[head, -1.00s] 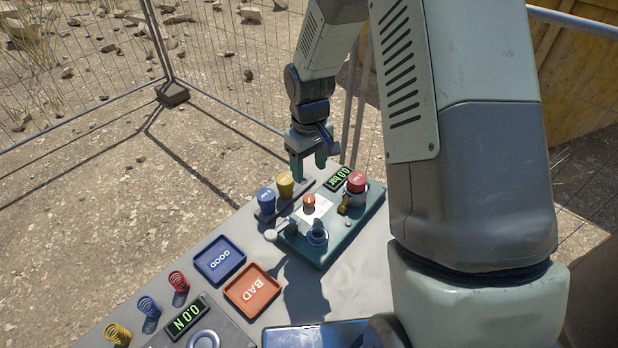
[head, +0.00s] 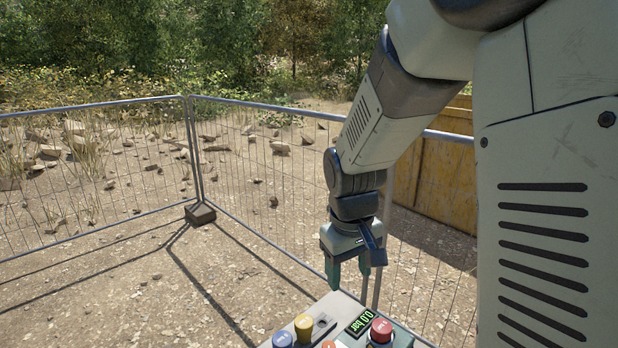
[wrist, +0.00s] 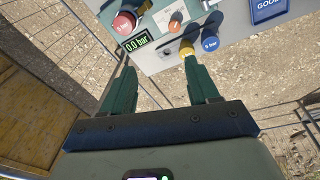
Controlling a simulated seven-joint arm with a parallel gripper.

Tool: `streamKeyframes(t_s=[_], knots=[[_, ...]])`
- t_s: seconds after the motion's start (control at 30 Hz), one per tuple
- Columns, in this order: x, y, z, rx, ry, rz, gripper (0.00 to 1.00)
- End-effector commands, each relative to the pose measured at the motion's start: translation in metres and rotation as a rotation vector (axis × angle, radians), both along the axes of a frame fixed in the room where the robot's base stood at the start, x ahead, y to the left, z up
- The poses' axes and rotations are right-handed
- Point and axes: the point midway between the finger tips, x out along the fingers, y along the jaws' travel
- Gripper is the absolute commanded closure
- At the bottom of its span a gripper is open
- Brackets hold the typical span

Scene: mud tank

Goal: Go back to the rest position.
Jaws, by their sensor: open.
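My gripper (head: 347,280) hangs pointing down just behind the test panel's far edge in the head view. Its two green fingers are apart with nothing between them. In the wrist view the open fingers (wrist: 163,85) point toward the panel. The panel (wrist: 158,42) carries a red knob (head: 381,330), a display reading 0.0 bar (head: 361,321), a yellow cap (head: 303,327) and a blue cap (head: 283,340). In the wrist view the yellow cap (wrist: 187,49) shows close to one fingertip; I cannot tell the gap.
A wire mesh fence (head: 100,150) runs behind the table, with a yellow container (head: 435,180) beyond it. A blue GOOD tray (wrist: 268,10) shows in the wrist view. Open gravel (head: 130,280) lies left of the panel.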

Motion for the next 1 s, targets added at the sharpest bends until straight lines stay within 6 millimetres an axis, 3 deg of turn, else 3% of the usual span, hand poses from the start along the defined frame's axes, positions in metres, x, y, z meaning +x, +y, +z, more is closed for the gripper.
streamKeyframes(t_s=[0.03, 0.2, 0.4, 0.6, 0.7, 1.0], knots=[[-0.013, -0.005, 0.025, -0.002, -0.037, -0.028, 0.4], [-0.063, -0.018, 0.086, 0.017, -0.132, -0.136, 0.4], [-0.13, -0.029, 0.133, 0.073, -0.243, -0.255, 0.4], [-0.185, -0.035, 0.15, 0.143, -0.321, -0.34, 0.4], [-0.2, -0.035, 0.152, 0.167, -0.34, -0.361, 0.4], [-0.209, -0.035, 0.152, 0.182, -0.351, -0.375, 0.4]])
